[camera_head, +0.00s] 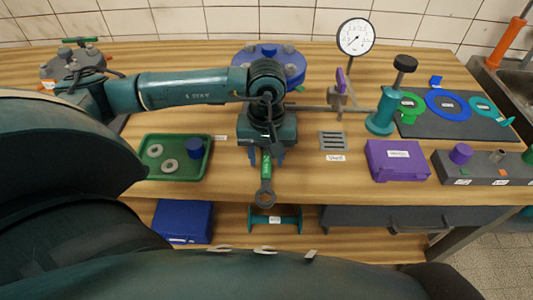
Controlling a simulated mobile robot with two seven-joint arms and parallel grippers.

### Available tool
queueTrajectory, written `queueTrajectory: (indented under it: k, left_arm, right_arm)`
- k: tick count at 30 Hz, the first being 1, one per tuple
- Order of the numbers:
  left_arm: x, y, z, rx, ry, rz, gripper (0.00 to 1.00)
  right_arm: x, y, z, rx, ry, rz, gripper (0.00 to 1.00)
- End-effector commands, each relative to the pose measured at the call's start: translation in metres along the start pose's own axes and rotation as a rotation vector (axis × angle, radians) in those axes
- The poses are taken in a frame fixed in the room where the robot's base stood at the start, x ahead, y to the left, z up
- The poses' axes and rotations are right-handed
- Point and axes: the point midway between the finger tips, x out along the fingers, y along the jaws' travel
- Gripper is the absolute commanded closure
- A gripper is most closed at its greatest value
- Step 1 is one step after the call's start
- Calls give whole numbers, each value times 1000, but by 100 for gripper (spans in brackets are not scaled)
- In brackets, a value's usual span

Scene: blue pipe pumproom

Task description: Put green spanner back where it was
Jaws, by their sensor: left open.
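The green spanner (266,172) has a green handle and a dark grey ring end. It points toward the bench's front edge, with the ring end near that edge. My left gripper (266,158) comes in from the left and points down over the spanner's upper part. Its two fingers are apart, one on each side of the handle. The gripper body hides the spanner's far end. I cannot tell whether the fingers touch it. My right gripper is not in view.
A green tray (182,176) with washers and a blue part is left of the spanner. A slotted grey plate (333,142) and a purple box (397,160) are to the right. A blue flange (296,60) stands behind my gripper. A green stand (276,218) is below the front edge.

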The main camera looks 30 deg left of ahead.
Motion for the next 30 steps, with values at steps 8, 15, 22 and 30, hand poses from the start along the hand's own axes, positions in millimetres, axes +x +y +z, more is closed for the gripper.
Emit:
queueTrajectory:
  k: [8, 15, 22, 30]
  left_arm:
    - [-36, 1, -2, 0, 7, 4, 57]
    - [-91, 1, -1, 0, 4, 4, 57]
    - [-123, 1, 0, 0, 2, 2, 57]
    - [-130, 0, 0, 0, 0, 0, 57]
  right_arm:
    - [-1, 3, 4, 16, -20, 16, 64]
    - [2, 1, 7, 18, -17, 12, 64]
    - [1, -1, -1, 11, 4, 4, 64]
    - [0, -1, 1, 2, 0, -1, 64]
